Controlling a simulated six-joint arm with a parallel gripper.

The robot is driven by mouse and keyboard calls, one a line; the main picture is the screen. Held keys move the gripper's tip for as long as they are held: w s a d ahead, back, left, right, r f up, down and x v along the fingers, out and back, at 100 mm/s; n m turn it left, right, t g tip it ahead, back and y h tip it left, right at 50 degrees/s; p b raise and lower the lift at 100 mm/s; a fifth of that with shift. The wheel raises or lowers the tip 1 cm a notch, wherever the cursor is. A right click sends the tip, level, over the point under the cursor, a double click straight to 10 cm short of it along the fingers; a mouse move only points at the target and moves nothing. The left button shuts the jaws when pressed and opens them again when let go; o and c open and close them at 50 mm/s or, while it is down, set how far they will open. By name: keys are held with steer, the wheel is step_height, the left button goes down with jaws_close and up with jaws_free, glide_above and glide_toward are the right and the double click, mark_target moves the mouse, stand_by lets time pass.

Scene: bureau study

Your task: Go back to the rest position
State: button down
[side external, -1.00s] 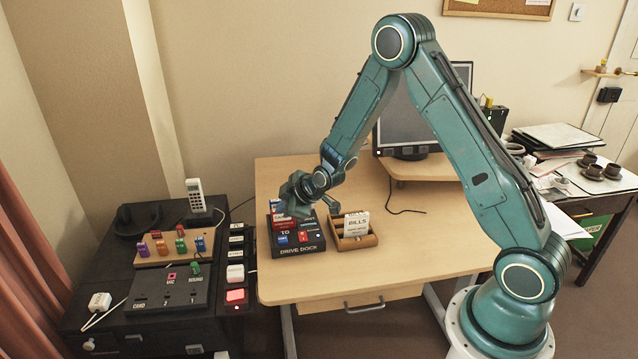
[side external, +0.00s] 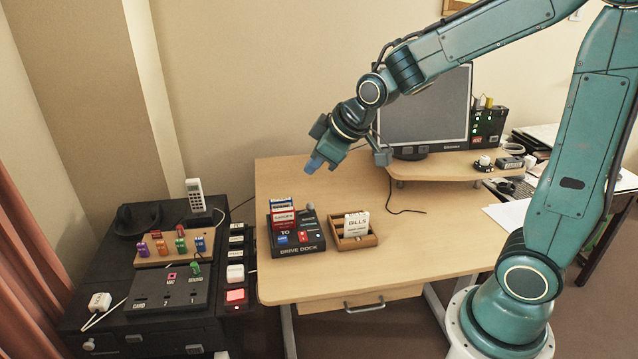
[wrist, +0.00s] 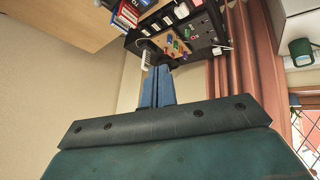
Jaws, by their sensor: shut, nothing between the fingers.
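My gripper (side external: 314,164) is shut and empty. In the side view it hangs in the air above the back part of the wooden desk (side external: 380,270), left of the monitor. In the wrist view the blue fingers of my gripper (wrist: 157,88) are pressed together with nothing between them. The drive dock (side external: 298,250) stands on the desk below, apart from the gripper, with red and blue drives in it.
A wooden box (side external: 353,240) with a BILLS card sits right of the dock. The monitor (side external: 425,110) stands on a raised shelf. A dark cabinet (side external: 110,325) at left holds a panel (side external: 168,290) and a phone (side external: 195,195). The desk's front right is clear.

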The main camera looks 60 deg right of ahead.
steer(key=s+a+r+m, duration=0.1)
steer(key=s+r+m, duration=0.1)
steer(key=s, duration=0.9)
steer(key=s+a+r+m+g, duration=0.1)
steer(key=s+r+m, duration=0.1)
steer(key=s, duration=0.8)
steer(key=shift+s+a+r+g, duration=0.15)
steer(key=shift+s+r+g, duration=0.2)
steer(key=shift+r, duration=0.35)
